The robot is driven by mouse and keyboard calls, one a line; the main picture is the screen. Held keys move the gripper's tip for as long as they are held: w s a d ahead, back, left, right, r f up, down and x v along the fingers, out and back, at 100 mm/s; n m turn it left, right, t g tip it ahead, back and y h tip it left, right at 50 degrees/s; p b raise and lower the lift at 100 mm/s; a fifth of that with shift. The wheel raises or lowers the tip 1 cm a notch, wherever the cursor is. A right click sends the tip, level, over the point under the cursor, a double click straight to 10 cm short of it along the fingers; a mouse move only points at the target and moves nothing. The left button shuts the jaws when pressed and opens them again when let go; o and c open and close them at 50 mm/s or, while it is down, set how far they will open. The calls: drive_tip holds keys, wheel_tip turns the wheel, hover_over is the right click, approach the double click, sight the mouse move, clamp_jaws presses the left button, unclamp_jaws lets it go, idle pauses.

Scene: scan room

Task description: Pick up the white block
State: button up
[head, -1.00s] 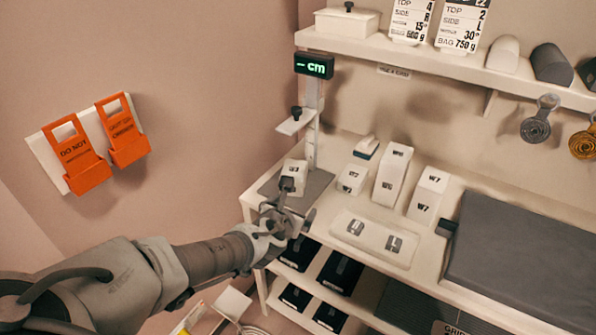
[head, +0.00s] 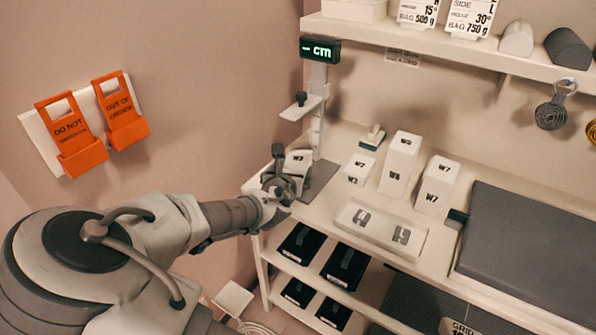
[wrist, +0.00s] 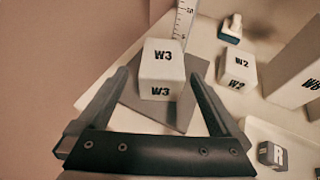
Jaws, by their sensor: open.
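A white block marked W3 (wrist: 161,72) sits on the grey plate (wrist: 132,99) of the measuring stand. The same block (head: 299,158) shows in the head view, its lower front partly hidden by my gripper (head: 287,172). In the wrist view my gripper (wrist: 160,78) is open, with one finger on each side of the block in the picture. Gaps show between the block and both fingers. I cannot tell how far the fingertips reach along it. Other white blocks, marked W2 (head: 359,169), W6 (head: 400,163) and W7 (head: 437,186), stand to the right.
The stand's upright (head: 317,110) with its slider arm (head: 301,107) rises just behind the block. A white tray (head: 349,208) with two grey pieces lies at the front right. A dark grey pad (head: 530,250) covers the right of the table. A shelf (head: 450,52) hangs above.

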sight(298, 162)
drive_tip(key=x, duration=0.2)
drive_tip(key=shift+w+f, duration=0.15)
drive_tip(key=shift+w, duration=0.1)
drive_tip(key=shift+d+b+x, duration=0.15)
drive_tip(key=shift+b+x, duration=0.5)
drive_tip(key=shift+x, duration=0.65)
drive_tip(key=shift+d+b+x, duration=0.1)
drive_tip(key=shift+b+x, duration=0.5)
drive_tip(key=shift+x, duration=0.75)
drive_tip(key=shift+s+f, duration=0.1)
clamp_jaws()
